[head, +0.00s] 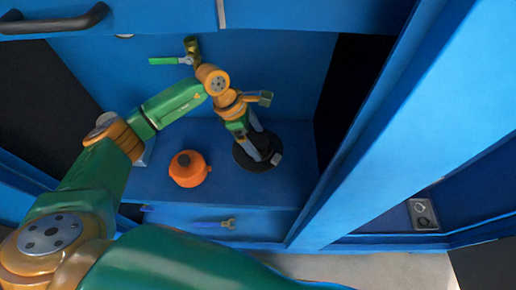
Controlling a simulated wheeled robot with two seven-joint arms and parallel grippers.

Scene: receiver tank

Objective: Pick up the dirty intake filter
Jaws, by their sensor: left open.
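A black round object (243,158) sits on the blue shelf of the cabinet, below the middle of the head view. It may be the dirty intake filter, but no label or dirt shows at this size. My left gripper (262,151) points down over it, open, with its grey fingers covering part of its top. I cannot tell whether the fingers touch it. An orange round object (188,168) with a small knob stands to its left, apart from the gripper. My right gripper is not in view.
The blue shelf (155,183) lies inside a blue cabinet with a wide right-hand frame (400,110). A brass valve with a green handle (165,61) is at the back wall. A black handle (55,23) is at top left.

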